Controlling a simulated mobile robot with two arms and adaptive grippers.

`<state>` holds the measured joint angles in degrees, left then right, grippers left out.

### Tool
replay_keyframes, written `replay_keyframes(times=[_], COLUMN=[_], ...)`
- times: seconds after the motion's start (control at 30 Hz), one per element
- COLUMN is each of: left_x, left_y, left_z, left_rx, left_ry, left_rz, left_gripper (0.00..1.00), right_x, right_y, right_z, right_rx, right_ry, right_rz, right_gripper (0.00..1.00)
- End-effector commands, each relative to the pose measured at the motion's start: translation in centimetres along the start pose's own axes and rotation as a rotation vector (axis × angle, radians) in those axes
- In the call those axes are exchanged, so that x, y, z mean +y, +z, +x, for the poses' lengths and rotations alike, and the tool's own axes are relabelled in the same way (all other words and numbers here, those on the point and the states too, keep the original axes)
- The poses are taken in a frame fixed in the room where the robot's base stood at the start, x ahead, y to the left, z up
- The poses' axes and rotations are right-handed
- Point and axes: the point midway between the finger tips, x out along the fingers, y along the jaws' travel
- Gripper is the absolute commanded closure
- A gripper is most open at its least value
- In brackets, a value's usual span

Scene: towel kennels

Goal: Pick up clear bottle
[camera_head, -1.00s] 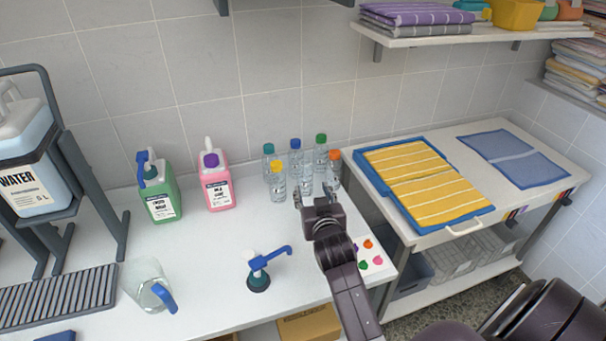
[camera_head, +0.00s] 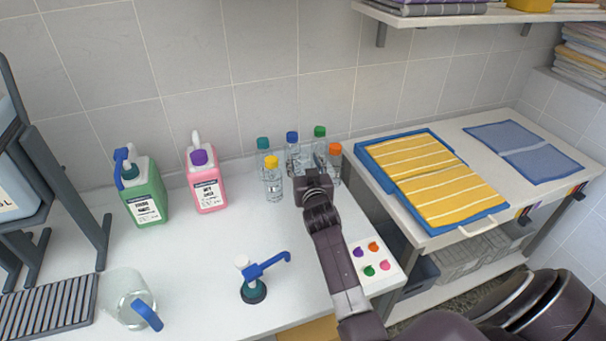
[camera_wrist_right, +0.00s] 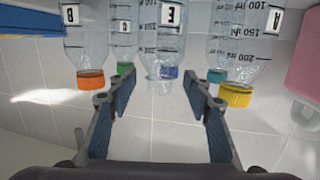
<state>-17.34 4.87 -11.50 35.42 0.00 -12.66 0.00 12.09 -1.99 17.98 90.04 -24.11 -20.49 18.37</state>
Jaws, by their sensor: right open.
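Several clear bottles stand in a cluster against the tiled wall: yellow-capped (camera_head: 272,183), teal-capped (camera_head: 263,148), blue-capped (camera_head: 293,147), green-capped (camera_head: 319,139) and orange-capped (camera_head: 335,165). My right gripper (camera_head: 316,172) is open at the front of the cluster and partly hides the bottles behind it. The right wrist view appears upside down. The orange-capped bottle marked B (camera_wrist_right: 86,40) and yellow-capped bottle marked A (camera_wrist_right: 240,45) stand on either side. My left gripper is out of view.
A pink jug (camera_head: 207,188) and a green pump jug (camera_head: 146,195) stand left of the bottles. A blue-handled pump (camera_head: 253,290) and a clear pitcher (camera_head: 125,300) are nearer the front. A card with coloured dots (camera_head: 385,258) lies right. A blue tray (camera_head: 374,160) holds a yellow striped towel.

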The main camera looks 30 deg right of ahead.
Motion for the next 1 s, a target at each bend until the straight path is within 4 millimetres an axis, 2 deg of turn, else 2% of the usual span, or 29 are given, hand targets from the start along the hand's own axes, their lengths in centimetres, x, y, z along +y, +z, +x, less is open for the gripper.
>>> replay_keyframes(times=[0.03, 0.17, 0.5, 0.83, 1.0], left_x=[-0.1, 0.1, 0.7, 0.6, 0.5], left_y=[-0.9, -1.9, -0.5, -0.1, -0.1], left_z=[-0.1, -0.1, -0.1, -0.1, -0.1], left_rx=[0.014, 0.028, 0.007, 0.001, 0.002], left_ry=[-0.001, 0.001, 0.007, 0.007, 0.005], left_rz=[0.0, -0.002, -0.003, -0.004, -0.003], left_gripper=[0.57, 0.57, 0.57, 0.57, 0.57], right_x=[0.0, 0.0, 0.0, 0.0, 0.0], right_y=[-0.1, 0.0, 0.1, 0.1, 0.1], right_z=[0.7, 1.7, 2.1, 2.0, 2.0], right_rx=[-0.001, 0.0, -0.001, -0.001, -0.001], right_ry=[0.001, 0.0, 0.0, 0.0, 0.0], right_rz=[-0.001, -0.002, -0.001, -0.001, -0.001], right_gripper=[0.54, 0.54, 0.55, 0.91, 0.93])
